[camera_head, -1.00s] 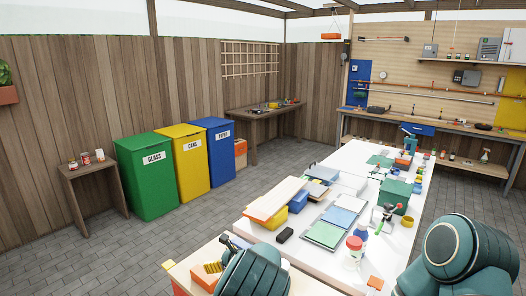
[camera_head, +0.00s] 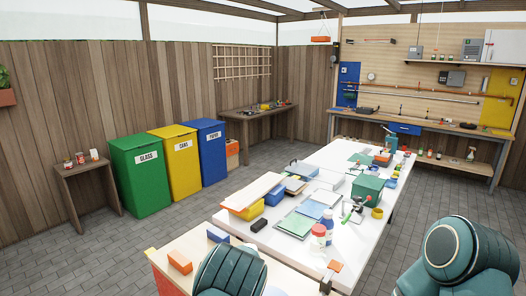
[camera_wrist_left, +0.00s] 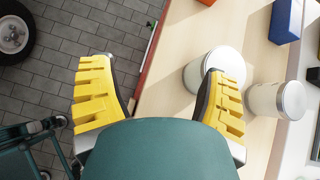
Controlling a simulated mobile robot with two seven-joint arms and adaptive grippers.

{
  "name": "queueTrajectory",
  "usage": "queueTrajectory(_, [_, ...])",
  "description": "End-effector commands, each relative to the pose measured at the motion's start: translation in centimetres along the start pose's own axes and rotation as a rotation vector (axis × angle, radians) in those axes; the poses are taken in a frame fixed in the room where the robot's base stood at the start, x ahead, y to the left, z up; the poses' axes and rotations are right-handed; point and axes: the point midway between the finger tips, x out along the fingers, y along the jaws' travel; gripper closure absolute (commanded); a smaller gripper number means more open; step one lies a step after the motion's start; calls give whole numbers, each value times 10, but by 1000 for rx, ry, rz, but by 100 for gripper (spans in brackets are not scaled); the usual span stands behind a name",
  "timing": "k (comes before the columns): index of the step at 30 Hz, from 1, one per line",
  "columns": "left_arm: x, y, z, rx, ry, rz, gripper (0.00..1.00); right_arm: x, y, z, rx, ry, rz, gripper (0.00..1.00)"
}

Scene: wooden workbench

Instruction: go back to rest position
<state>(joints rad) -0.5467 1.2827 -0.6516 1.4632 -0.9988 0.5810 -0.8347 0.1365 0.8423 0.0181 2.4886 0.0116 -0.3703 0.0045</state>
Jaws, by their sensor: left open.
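My left gripper (camera_wrist_left: 157,70) shows in the left wrist view, open, with two yellow ribbed fingers spread apart and nothing between them. It is over the edge of a light wooden table, with the paved floor to its left. In the head view my left arm (camera_head: 232,270) comes up at the bottom centre, and its gripper is hidden there. My right arm (camera_head: 466,252) shows at the lower right as a dark green link. My right gripper is not in view.
Two pale lidded jars (camera_wrist_left: 215,72) (camera_wrist_left: 277,100) stand close to the right finger. An orange block (camera_head: 180,262) and a blue block (camera_head: 217,235) stand on the wooden table. A cluttered white table (camera_head: 340,250) lies beyond. Paved floor at left (camera_head: 100,250) is clear.

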Motion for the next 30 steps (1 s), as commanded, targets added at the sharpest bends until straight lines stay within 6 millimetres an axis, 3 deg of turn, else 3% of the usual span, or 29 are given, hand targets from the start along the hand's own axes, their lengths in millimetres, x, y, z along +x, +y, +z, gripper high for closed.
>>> queueTrajectory(1, [18,27,-20,-80,83,47,24,8,1,2,-4,-3,-2,53])
queueTrajectory(3, [30,60,-50,-209,204,108,24,14,3,4,-7,-7,-3,53])
queueTrajectory(7, [36,123,-114,-517,437,258,24,28,9,9,-8,-15,-3,53])
queueTrajectory(12, [6,193,-192,-1052,700,531,24,50,17,17,-12,-28,-3,53])
queueTrajectory(15, [-22,222,-218,-1367,782,700,24,62,21,21,-16,-35,-3,53])
queueTrajectory(22, [-68,264,-235,-1886,791,975,24,80,28,28,-19,-47,-4,53])
queueTrajectory(30, [-81,276,-234,-2037,760,1047,24,82,29,29,-21,-51,-4,53])
